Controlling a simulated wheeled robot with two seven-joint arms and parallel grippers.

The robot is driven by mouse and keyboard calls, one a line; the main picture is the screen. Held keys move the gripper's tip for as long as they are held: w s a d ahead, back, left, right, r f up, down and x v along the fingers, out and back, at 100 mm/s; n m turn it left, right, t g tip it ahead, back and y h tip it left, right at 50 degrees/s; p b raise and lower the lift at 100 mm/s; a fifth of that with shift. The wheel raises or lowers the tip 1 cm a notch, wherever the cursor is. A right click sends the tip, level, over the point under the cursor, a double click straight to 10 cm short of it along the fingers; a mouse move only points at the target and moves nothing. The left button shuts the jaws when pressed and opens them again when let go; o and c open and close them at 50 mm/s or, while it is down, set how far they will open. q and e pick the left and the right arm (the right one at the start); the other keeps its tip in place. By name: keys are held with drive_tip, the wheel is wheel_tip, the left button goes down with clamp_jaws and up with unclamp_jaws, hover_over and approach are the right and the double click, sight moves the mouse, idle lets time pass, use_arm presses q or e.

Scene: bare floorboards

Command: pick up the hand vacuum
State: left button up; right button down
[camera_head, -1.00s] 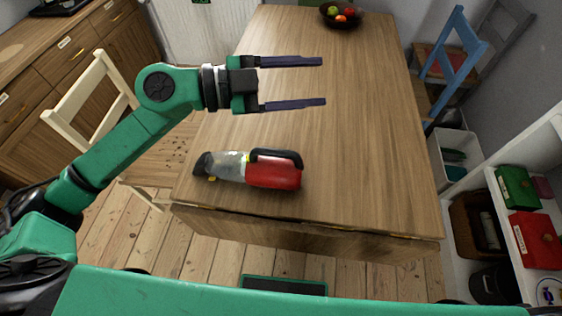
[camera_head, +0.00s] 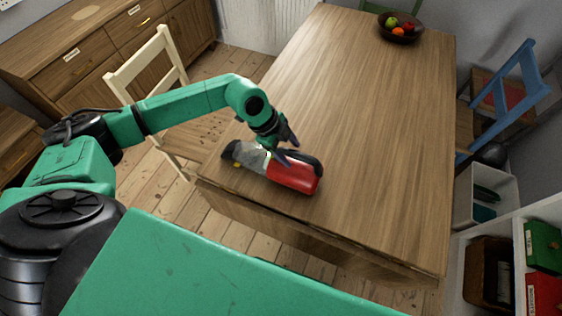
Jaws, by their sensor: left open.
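The hand vacuum (camera_head: 295,177) lies on the near left part of the wooden table (camera_head: 360,110). It has a red body at the right, a clear middle, a dark nozzle at the left and a black handle along its far side. My left gripper (camera_head: 287,152) points down over the middle of the vacuum, close to the handle. Its dark fingers are open. I cannot tell whether they touch the vacuum. My right gripper is not in view.
A bowl of fruit (camera_head: 401,29) stands at the table's far end. A cream chair (camera_head: 150,75) is at the left and a blue chair (camera_head: 508,97) at the right. White shelves (camera_head: 508,262) with boxes stand at the lower right. The table's middle is clear.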

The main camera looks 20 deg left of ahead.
use_arm(q)
drive_tip(key=shift+x, duration=0.85)
clamp_jaws()
drive_tip(key=shift+w+r, duration=0.1)
idle(0.5)
drive_tip(key=shift+w, duration=0.1)
